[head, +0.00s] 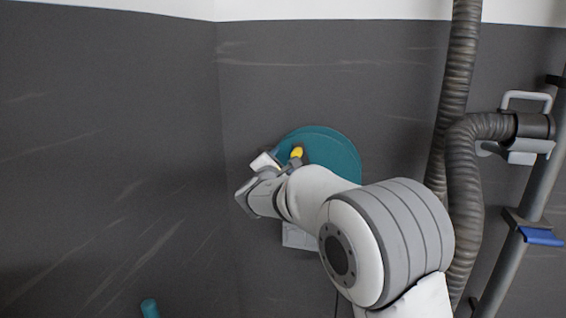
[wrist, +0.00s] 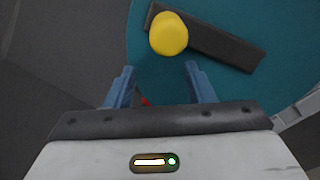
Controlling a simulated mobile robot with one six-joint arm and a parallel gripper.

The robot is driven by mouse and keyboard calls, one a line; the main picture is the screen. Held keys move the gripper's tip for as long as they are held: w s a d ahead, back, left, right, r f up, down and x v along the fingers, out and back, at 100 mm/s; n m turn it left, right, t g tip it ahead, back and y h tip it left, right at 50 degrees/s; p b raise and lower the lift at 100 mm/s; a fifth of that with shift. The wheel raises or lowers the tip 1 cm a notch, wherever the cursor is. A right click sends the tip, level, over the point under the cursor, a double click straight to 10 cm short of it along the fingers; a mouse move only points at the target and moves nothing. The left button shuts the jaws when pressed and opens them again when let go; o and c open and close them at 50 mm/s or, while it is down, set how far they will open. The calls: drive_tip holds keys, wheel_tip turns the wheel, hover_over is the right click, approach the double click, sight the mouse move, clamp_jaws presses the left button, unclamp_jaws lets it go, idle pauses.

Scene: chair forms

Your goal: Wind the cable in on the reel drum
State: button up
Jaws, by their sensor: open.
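The teal reel drum (head: 335,148) is mounted at the dark wall, partly hidden behind my arm. In the wrist view the drum's face (wrist: 227,85) fills much of the upper right. A yellow knob (head: 296,152) sits on the drum's face. In the wrist view the knob (wrist: 169,34) is at one end of a dark crank bar (wrist: 222,45). My gripper (wrist: 160,72) is open and empty, its two blue fingers apart, with the knob beyond the fingertips in the picture. A thin dark cable (head: 336,303) hangs below the reel; its end is not in view.
A ribbed grey hose (head: 462,75) hangs at the right, beside a grey sloping pole (head: 510,262) with a blue clamp (head: 541,237). A teal post top (head: 149,308) shows at the lower left. The wall left of the reel is clear.

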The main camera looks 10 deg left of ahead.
drive_tip(key=o, duration=0.3)
drive_tip(key=shift+o, duration=0.2)
drive_tip(key=s+b, duration=0.4)
drive_tip(key=s, duration=0.6)
drive_tip(key=shift+a+b, duration=0.15)
drive_tip(key=shift+b, duration=0.25)
